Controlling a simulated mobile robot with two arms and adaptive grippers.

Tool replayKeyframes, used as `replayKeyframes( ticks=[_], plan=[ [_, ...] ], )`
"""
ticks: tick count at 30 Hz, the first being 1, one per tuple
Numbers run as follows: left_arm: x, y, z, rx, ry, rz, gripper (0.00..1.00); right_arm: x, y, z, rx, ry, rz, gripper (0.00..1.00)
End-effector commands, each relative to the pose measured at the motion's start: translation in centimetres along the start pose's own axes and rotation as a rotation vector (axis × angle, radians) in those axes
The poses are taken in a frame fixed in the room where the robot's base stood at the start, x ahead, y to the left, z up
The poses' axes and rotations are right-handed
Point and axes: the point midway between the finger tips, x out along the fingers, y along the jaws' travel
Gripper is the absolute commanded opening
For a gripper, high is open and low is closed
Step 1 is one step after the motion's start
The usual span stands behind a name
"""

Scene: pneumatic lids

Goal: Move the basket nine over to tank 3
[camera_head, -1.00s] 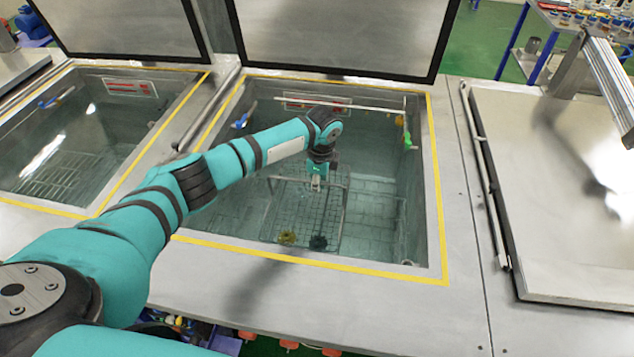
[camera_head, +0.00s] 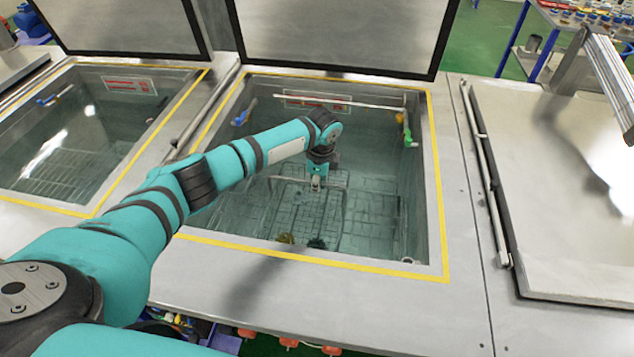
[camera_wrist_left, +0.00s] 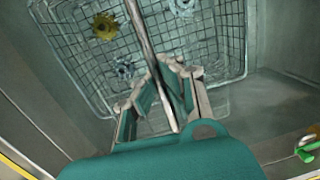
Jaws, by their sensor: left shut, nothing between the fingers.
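A wire basket (camera_head: 330,222) sits under water in the open middle tank (camera_head: 385,215). A yellow gear-like part (camera_head: 285,239) and a dark one (camera_head: 316,243) are in it; the wrist view shows the yellow part (camera_wrist_left: 104,27) and two greyish ones. My left gripper (camera_head: 317,184) points down into this tank at the basket's handle. In the left wrist view its fingers (camera_wrist_left: 172,95) are closed together, and the handle bar (camera_wrist_left: 143,40) runs right by them; no grip on it is evident. My right gripper is out of view. I cannot read tank or basket numbers.
Another open tank (camera_head: 80,150) with water lies to the left. A closed metal lid (camera_head: 560,190) covers the place to the right. Raised lids (camera_head: 340,35) stand behind the open tanks. A rod (camera_head: 340,104) spans the middle tank's back.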

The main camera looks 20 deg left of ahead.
Motion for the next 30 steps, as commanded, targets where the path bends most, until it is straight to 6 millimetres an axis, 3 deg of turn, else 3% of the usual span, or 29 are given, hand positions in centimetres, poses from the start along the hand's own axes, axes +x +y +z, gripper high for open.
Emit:
replayKeyframes(
  ticks=[30],
  plan=[
    [1.1,0.1,-0.1,0.0,0.0,0.0,0.0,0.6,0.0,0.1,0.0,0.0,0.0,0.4]
  ],
)
